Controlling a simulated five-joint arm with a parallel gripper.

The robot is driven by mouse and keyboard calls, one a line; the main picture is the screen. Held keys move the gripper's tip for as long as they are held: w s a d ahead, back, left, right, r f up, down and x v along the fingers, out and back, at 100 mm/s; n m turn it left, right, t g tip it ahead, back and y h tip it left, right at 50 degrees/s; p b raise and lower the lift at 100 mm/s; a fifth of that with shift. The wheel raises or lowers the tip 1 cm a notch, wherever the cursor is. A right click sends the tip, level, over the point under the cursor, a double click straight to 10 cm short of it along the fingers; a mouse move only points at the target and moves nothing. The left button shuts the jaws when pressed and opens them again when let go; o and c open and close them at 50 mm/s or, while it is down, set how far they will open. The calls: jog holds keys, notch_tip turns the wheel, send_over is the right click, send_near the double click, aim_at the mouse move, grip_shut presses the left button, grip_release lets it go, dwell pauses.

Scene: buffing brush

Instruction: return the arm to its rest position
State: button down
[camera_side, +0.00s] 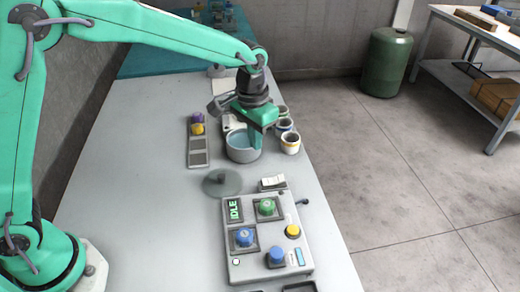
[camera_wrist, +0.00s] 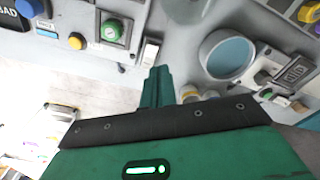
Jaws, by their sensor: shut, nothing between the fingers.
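My green arm reaches from the left over the table, with my gripper (camera_side: 257,144) pointing down at the right side of a grey pot (camera_side: 242,156). In the side view the fingers overlap the pot's rim; I cannot tell whether they touch it. In the wrist view my gripper's fingers (camera_wrist: 157,86) are together and hold nothing. There the pot (camera_wrist: 228,56), with a pale blue inside, lies to the right of the fingers, apart from them in the picture.
A lid with a knob (camera_side: 222,183) lies in front of the pot. A control panel (camera_side: 267,243) with coloured knobs stands nearer. Several small cups (camera_side: 290,143) line the table's right edge. A narrow tray (camera_side: 199,157) stands left. The table's left part is clear.

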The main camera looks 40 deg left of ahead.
jog(key=s+a+r+n+t, duration=0.1)
jog(key=s+a+r+t, duration=0.1)
jog(key=s+a+r, duration=0.5)
jog(key=s+a+r+n+t, duration=0.1)
jog(key=s+a+r+t, duration=0.1)
jog(key=s+a+r, duration=0.45)
jog(key=s+a+f+t, duration=0.1)
jog(key=s+a+f, duration=0.2)
jog(key=s, duration=0.7)
jog(key=shift+s+n, duration=0.15)
jog(key=shift+n, duration=0.15)
